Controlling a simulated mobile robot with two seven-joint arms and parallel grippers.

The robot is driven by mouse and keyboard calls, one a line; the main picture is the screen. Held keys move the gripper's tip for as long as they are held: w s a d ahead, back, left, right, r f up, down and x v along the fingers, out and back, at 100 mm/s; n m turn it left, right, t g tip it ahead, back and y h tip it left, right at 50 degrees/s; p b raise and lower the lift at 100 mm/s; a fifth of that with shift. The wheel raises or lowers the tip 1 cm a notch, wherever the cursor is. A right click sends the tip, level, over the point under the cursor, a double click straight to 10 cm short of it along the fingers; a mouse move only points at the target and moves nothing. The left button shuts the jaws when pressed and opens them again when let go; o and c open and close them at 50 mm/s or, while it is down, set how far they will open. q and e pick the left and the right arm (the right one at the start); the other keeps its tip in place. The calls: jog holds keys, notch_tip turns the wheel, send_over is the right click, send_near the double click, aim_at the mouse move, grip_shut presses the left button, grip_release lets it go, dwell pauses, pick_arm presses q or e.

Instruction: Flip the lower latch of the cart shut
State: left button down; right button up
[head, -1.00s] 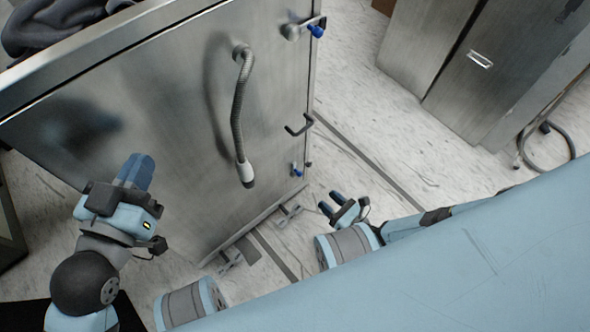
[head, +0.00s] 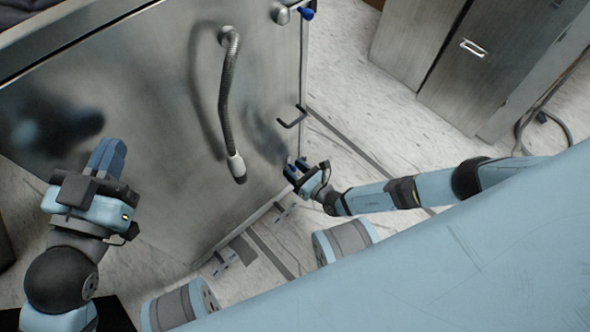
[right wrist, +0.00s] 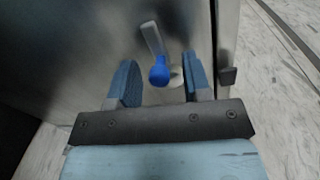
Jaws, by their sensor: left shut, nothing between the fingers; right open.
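The cart (head: 150,130) is a tall brushed-metal cabinet filling the left and middle of the head view. Its lower latch, near the bottom right of the door, is mostly hidden by my right gripper in the head view. In the right wrist view the lower latch (right wrist: 159,70) shows as a metal lever with a blue knob. My right gripper (head: 295,166) is open, its fingers on either side of the blue knob, also seen in the right wrist view (right wrist: 163,85). My left gripper (head: 112,152) is shut and empty, in front of the door's left part.
The upper latch (head: 305,13) with a blue knob is at the door's top right. A corrugated hose handle (head: 229,95) hangs on the door, and a dark bracket (head: 292,117) sits at its right edge. Metal cabinets (head: 440,60) stand behind; pale floor (head: 370,125) lies between.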

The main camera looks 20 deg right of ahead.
grip_shut()
